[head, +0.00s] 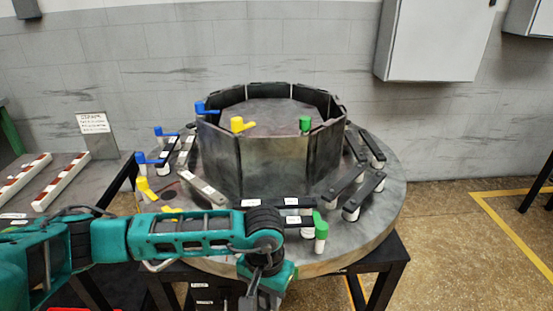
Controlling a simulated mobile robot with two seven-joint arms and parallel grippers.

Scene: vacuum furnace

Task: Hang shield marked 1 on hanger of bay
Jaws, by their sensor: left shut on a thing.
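A ring of dark upright shield panels (276,168) stands on a round grey plate (372,226). More coloured pieces and dark bars with white labels lie around the ring, including a labelled bar (277,203) at the front. I cannot read a 1 on any label. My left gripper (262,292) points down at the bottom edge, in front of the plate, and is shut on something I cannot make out. My right gripper is not in view.
My teal left arm hides the plate's front left part. A bench (68,182) with red and white strips and a small sign (93,123) stand at left. Grey cabinets (434,40) hang on the wall. The floor (450,255) at right is mostly clear.

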